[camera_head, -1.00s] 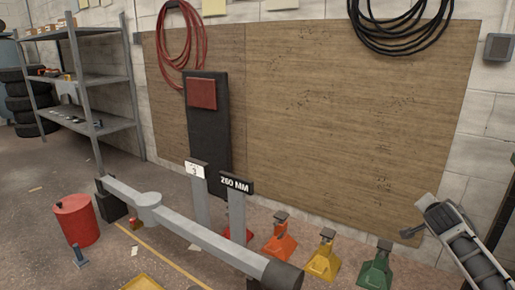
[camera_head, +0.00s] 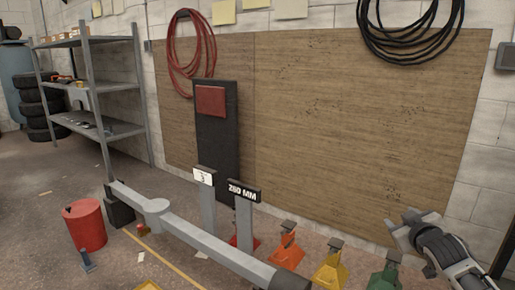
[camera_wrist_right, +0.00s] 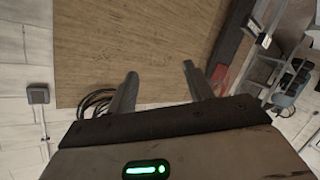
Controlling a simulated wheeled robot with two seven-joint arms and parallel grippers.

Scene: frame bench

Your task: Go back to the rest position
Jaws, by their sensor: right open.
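My right gripper (camera_head: 408,228) is at the right of the head view, raised in front of the lower right of the wooden wall panel. In the right wrist view its two fingers (camera_wrist_right: 158,92) stand wide apart with nothing between them. It is clear of the jack stands: the green one (camera_head: 386,276) is lower and to its left, then the yellow one (camera_head: 330,268) and the orange one (camera_head: 287,248). My left gripper is not in view.
A grey beam (camera_head: 200,238) lies across the front, with a "260 MM" sign (camera_head: 244,191) behind it. A red drum (camera_head: 86,226) stands at left, near a grey shelf (camera_head: 98,88). The wooden panel (camera_head: 340,130) backs the scene. Floor between drum and shelf is clear.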

